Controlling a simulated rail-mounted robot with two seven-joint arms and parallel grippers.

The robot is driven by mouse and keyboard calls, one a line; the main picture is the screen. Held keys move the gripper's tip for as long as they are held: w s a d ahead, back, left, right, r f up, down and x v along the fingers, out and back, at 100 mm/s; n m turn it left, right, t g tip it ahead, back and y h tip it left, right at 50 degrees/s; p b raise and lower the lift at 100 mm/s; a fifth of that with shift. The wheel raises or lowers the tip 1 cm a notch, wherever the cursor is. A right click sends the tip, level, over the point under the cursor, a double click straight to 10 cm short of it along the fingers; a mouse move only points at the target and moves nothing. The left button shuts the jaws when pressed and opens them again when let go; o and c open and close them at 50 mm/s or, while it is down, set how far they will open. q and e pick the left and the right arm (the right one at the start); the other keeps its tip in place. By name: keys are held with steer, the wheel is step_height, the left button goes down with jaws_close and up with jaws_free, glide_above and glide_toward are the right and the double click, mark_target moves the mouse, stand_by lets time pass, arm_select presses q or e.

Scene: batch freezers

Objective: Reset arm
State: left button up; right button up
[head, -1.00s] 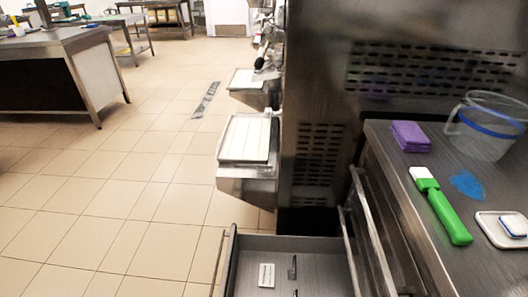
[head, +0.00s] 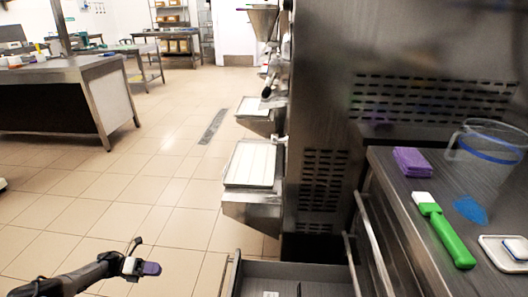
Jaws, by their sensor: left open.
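My left gripper (head: 139,257) is in the head view at the lower left, on an arm reaching in from the left edge. It is over the tiled floor, left of the open drawer, and touches nothing there. Its jaws are open, one dark finger raised and one purple-tipped finger pointing right. I see nothing held between them. My right gripper is not in view.
An open drawer (head: 300,270) juts out at the bottom centre. The counter (head: 405,205) on the right holds a green-handled scraper (head: 445,235), purple sponges (head: 412,161) and a clear jug (head: 485,147). The freezer (head: 325,120) stands behind. The tiled floor (head: 150,200) at left is clear.

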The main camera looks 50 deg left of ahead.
arm_select(q)
steer(key=w+d+n+g+y, duration=0.2)
steer(key=w+d+n+y, duration=0.95)
steer(key=w, duration=0.55)
steer(key=s+d+r+n+g+y, duration=0.1)
steer(key=s+d+r+n+g, duration=0.2)
steer(key=s+d+r+n, duration=0.35)
steer(key=s+d+r+n+g+y, duration=0.2)
steer(key=s+d+r+n+g, duration=0.15)
steer(key=d, duration=0.55)
steer(key=s+d+f+n+h, duration=0.2)
steer(key=d+f+n+h, duration=0.1)
steer(key=d, duration=0.6)
steer(key=s+d+f+n+h, duration=0.2)
steer(key=d+n+h, duration=0.1)
steer(key=d, duration=0.7)
step_height(320, 180, up, 65)
steer(key=p, duration=6.5)
steer(key=shift+a+g, duration=0.45)
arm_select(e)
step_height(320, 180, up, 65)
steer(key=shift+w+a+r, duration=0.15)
arm_select(q)
steer(key=shift+s, duration=0.1)
